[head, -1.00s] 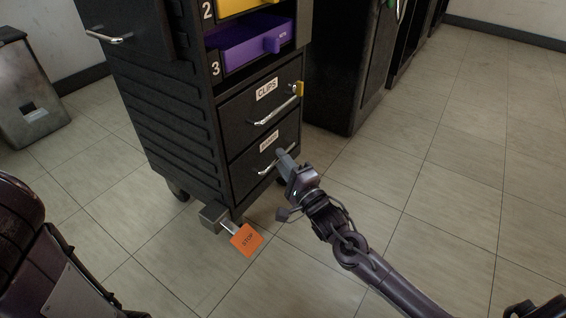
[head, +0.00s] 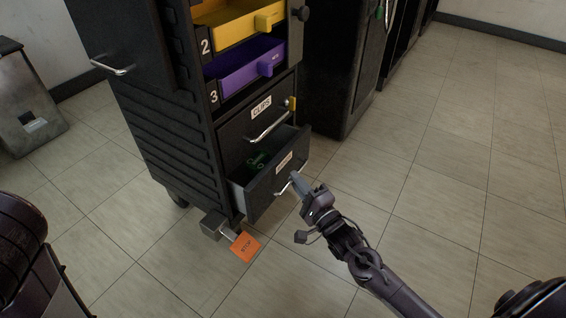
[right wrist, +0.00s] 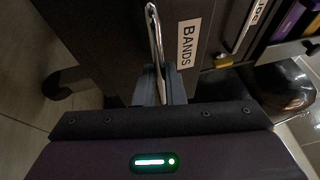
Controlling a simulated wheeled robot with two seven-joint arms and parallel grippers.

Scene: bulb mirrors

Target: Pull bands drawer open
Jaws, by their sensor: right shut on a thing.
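The bands drawer (head: 264,191) is the bottom drawer of the dark cabinet and stands partly open, with green items visible inside. Its white label reads BANDS in the right wrist view (right wrist: 188,45). Its metal handle (head: 289,181) runs along the front and also shows in the right wrist view (right wrist: 153,35). My right gripper (head: 299,183) is shut on this handle, with its fingers around the bar in the right wrist view (right wrist: 160,84). My left gripper is not in view.
The clips drawer (head: 237,136) above is closed. Higher up are a purple bin (head: 243,72) and a yellow bin (head: 232,29). An orange STOP tag (head: 245,247) hangs near the cabinet's base. The tiled floor (head: 450,170) to the right is clear.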

